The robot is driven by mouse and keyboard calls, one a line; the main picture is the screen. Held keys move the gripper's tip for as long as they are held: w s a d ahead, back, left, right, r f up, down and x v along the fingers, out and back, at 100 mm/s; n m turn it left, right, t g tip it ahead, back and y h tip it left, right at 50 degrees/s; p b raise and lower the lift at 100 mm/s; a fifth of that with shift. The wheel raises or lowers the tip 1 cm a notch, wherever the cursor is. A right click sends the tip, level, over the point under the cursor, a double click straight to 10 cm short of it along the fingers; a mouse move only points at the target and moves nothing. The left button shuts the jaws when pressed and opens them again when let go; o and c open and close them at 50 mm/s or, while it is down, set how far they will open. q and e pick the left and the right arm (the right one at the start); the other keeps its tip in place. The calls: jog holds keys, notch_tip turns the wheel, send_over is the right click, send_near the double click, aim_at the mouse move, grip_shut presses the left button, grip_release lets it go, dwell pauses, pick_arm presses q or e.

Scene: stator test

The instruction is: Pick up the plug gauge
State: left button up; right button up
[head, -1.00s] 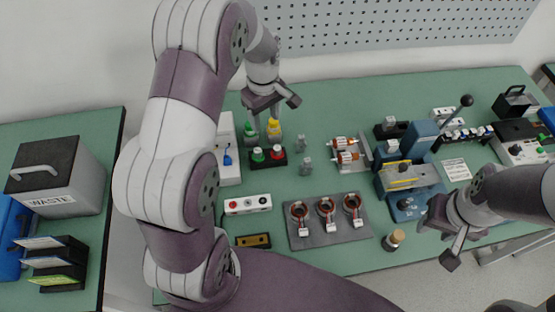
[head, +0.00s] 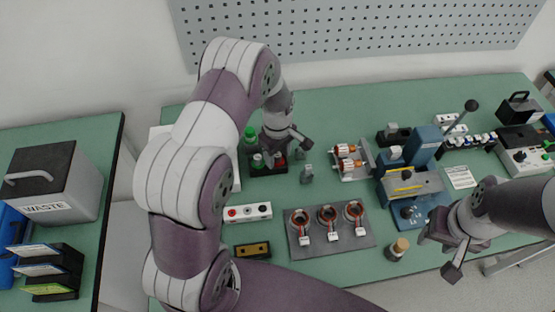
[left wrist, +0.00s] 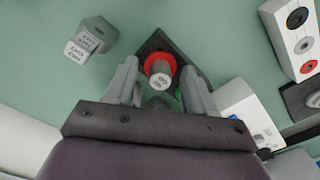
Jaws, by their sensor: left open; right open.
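The plug gauge with a red collar and grey lettered top (left wrist: 161,74) stands in a black holder (left wrist: 178,36). In the head view the red part (head: 281,161) shows just below my left gripper (head: 284,150). In the left wrist view my left gripper (left wrist: 160,90) is open, its fingers on either side of the gauge; contact cannot be told. A green-collared gauge (head: 258,163) stands beside the red one in the holder, and only a green sliver shows in the wrist view. My right gripper (head: 437,255) is open and empty near the table's front right edge.
A white box with round sockets (head: 247,212) and a grey plate with copper coils (head: 298,252) lie in front. A blue press (head: 424,145) stands right.

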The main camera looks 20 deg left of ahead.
aim_at(278, 154)
pick_arm(q)
grip_shut()
jog(key=shift+r, duration=0.15)
jog(key=shift+r, duration=0.25)
notch_tip(278, 154, up, 3)
jog(key=shift+f+b, duration=0.1)
jog(key=shift+b, duration=0.3)
jog(key=d+r, duration=0.3)
jog(key=d, duration=0.3)
jog(key=s+d+r+b, duration=0.1)
jog(key=d+r, duration=0.3)
jog(key=d, duration=0.1)
jog(key=shift+d+r+b, duration=0.25)
jog(key=shift+d+b, duration=0.05)
jog(key=shift+d, duration=0.1)
jog(key=shift+s, duration=0.1)
